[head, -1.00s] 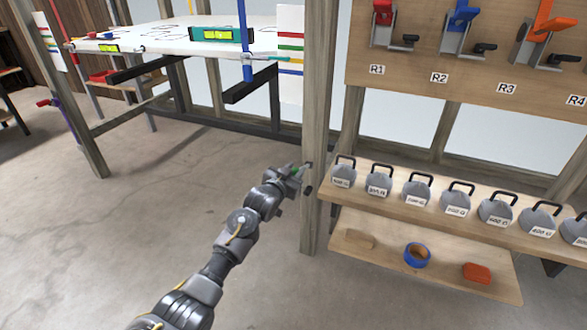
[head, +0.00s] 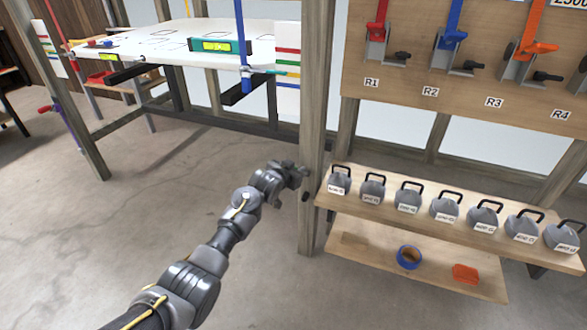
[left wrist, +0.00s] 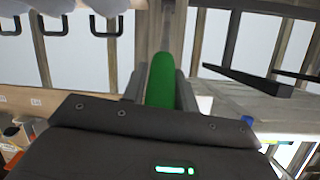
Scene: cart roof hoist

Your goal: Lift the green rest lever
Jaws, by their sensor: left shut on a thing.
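The green rest lever (left wrist: 163,75) shows in the left wrist view as a rounded green bar between the two fingers of my left gripper (left wrist: 160,92). The gripper is shut on it. In the head view my left gripper (head: 298,172) is beside the wooden post (head: 313,120), at about the height of the weight shelf. There the gripper hides the lever, and I cannot tell the lever's angle. My right gripper is not in view.
Right of the post, a shelf (head: 410,217) carries several grey weights with black handles. A lower shelf holds a blue tape roll (head: 409,257) and a red block (head: 465,273). Above is a board with coloured levers (head: 453,35).

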